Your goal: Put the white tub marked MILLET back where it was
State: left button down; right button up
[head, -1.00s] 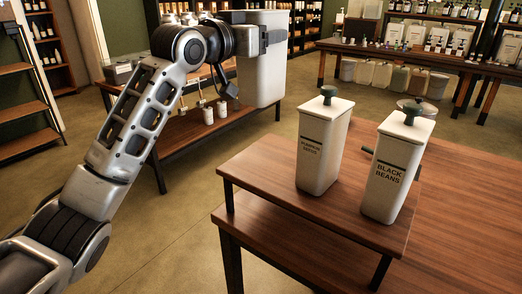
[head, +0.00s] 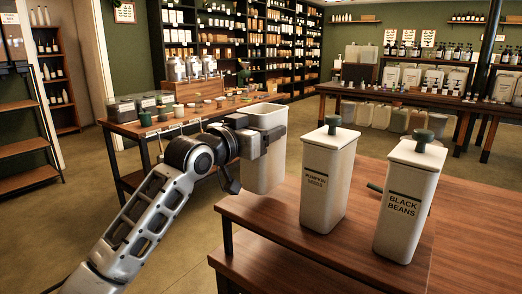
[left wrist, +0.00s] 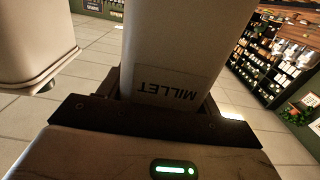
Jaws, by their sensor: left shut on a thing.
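My left gripper (head: 262,141) is shut on the white MILLET tub (head: 264,171), holding it upright in the air left of the wooden stand. The tub's top looks open, with no lid seen. In the left wrist view the tub (left wrist: 170,45) fills the middle, its MILLET label upside down, with the gripper (left wrist: 150,108) across it. The lidded PUMPKIN SEEDS tub (head: 325,195) and BLACK BEANS tub (head: 405,215) stand on the stand to its right. My right gripper is not in view.
The raised wooden stand (head: 270,222) has bare top left of the PUMPKIN SEEDS tub. A dark bar (head: 374,187) shows between the two tubs, partly hidden. A side table (head: 128,128) with jars stands behind my left arm. A lidded pale tub (left wrist: 35,40) is close in the left wrist view.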

pick_arm(q)
jog(key=shift+f, duration=1.8)
jog(key=shift+c, duration=1.5)
grip_release()
jog(key=shift+f, duration=0.1)
jog(key=v, duration=1.2)
jog(key=s+a+f+n+y, duration=0.1)
jog(key=s+f, duration=0.2)
jog(key=f, duration=0.4)
jog(key=s+f+n+g+y, duration=0.1)
jog(key=s+f, duration=0.2)
jog(key=f, duration=0.5)
jog(key=s+a+f+n+y, duration=0.1)
jog(key=s+f+n, duration=0.15)
jog(key=f, duration=0.45)
jog(key=s+a+f+g+y, duration=0.1)
jog(key=s+a+f+y, duration=0.1)
jog(key=s+f, duration=0.4)
jog(key=s+a+f+g+y, duration=0.1)
jog(key=s+a+f, duration=0.1)
jog(key=s+f, duration=0.4)
jog(key=s+n, duration=0.1)
jog(key=s, duration=0.3)
jog(key=shift+s+f+y+b, duration=0.3)
jog(key=shift+s+f+y, duration=0.05)
jog(key=shift+s+y, duration=0.05)
